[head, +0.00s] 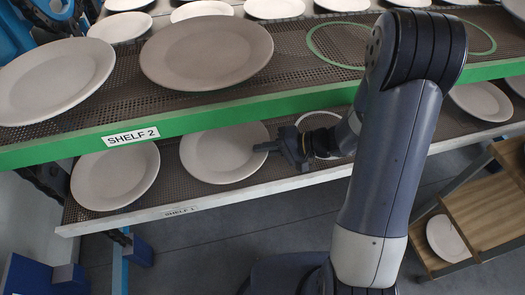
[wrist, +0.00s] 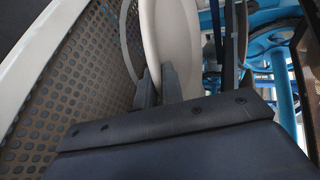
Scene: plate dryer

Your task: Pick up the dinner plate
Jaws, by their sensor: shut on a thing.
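The dinner plate (head: 222,156) is a pale, round plate on the lower shelf, in the middle of the head view. My gripper (head: 262,147) reaches in from the right and is shut on the plate's right rim. In the wrist view the same plate (wrist: 168,35) stretches away from between the two fingers (wrist: 157,86). The plate looks nearly flat and close to the shelf surface. I cannot tell whether it is clear of the mesh. The finger on the plate's far side is partly hidden.
The upper shelf's green edge (head: 180,122) runs just above my gripper. Another plate (head: 115,175) lies to the left on the lower shelf. Large plates (head: 207,52) fill the upper shelf's left side. A green ring (head: 335,45) there is empty. A wooden rack (head: 485,215) stands at lower right.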

